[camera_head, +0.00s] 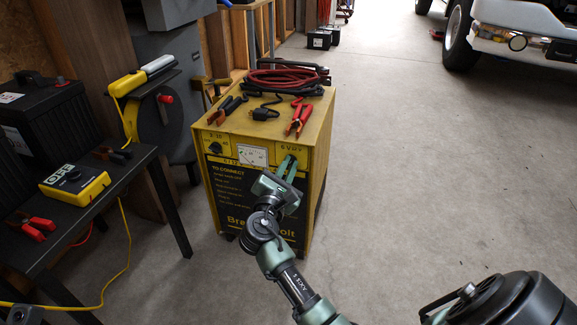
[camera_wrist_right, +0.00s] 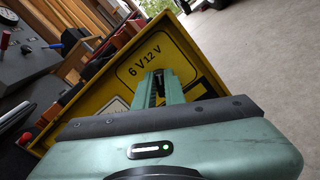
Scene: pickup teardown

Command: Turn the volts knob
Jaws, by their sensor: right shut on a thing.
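The yellow and black charger (camera_head: 313,150) stands on the floor in the middle of the head view. Its yellow front panel carries a black knob (camera_head: 215,147) at the left, a white meter (camera_head: 252,155) and a volts marking at the upper right. My right gripper (camera_head: 288,163) reaches the panel under that marking. In the right wrist view its fingers (camera_wrist_right: 159,80) are shut on the volts knob (camera_wrist_right: 155,96), just below the "6 V 12 V" print. The fingers hide most of this knob, so its pointer cannot be read. My left gripper is out of view.
Red and black clamps (camera_head: 299,121) and coiled red cables (camera_head: 284,78) lie on the charger's top. A dark table (camera_head: 120,178) at the left holds a yellow tester (camera_head: 76,187). The concrete floor to the right is open, with a white vehicle (camera_head: 530,30) at the back.

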